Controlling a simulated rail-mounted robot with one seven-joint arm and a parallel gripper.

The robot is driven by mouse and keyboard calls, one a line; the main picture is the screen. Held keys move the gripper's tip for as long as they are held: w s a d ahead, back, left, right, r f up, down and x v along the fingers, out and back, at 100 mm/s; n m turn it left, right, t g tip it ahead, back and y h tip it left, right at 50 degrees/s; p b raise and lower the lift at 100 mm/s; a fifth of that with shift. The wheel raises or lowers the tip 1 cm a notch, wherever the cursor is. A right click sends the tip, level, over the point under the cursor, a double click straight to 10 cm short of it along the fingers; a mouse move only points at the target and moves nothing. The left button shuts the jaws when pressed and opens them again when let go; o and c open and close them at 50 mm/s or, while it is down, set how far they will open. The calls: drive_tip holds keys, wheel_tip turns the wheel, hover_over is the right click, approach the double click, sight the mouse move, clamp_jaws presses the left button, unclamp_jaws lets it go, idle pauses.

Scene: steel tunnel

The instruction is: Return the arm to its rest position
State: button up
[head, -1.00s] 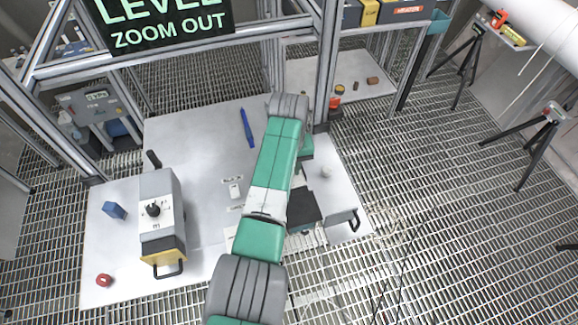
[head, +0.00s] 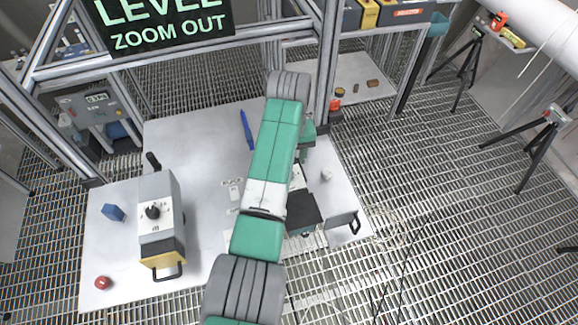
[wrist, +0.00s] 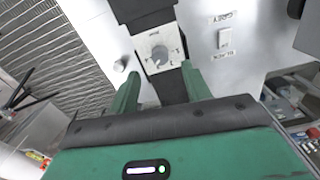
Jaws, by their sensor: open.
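My green arm (head: 270,165) reaches up over the white table in the head view, its upper end near the frame post. The gripper itself is mostly hidden behind the arm there. In the wrist view my gripper (wrist: 162,84) has its two green fingers apart, with nothing held between them. Beyond the fingers is a black device with a white dial panel (wrist: 160,50); the fingers appear apart from it, though the distance is hard to judge. The black device (head: 303,214) shows partly in the head view, right of the arm.
A grey box with a black knob (head: 160,195) stands on the table's left, near a blue block (head: 113,212) and a red round piece (head: 103,283). A blue pen-like object (head: 247,129) and a switch (head: 235,193) lie left of the arm. Metal posts (head: 328,60) rise behind.

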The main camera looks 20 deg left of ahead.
drive_tip(key=shift+r, duration=1.1)
drive_tip(key=w+d+r+m+t+p, duration=0.1)
drive_tip(key=w+d+r+t, duration=0.25)
drive_tip(key=r, duration=0.25)
drive_tip(key=w+d+r+m+t, duration=0.2)
drive_tip(key=w+d+r+t, duration=0.1)
drive_tip(key=d+r+t, duration=0.15)
drive_tip(key=s+d+r+m+t+p, duration=0.1)
drive_tip(key=d+r+t, duration=0.15)
drive_tip(key=r, duration=0.45)
drive_tip(key=s+d+r+t, duration=0.1)
drive_tip(key=d+r+t, duration=0.15)
drive_tip(key=r, duration=0.45)
drive_tip(key=s+d+r+m+t, duration=0.1)
drive_tip(key=s+r+t, duration=0.5)
drive_tip(key=s+r, duration=0.6)
drive_tip(key=s+d+r+m+t+p, duration=0.1)
drive_tip(key=s+d+r+t, duration=0.3)
drive_tip(key=s+r, duration=0.7)
drive_tip(key=shift+s+r+m+t, duration=0.4)
drive_tip(key=shift+s+t, duration=0.1)
drive_tip(key=shift+t, duration=0.5)
drive_tip(key=shift+f, duration=0.1)
idle(1.1)
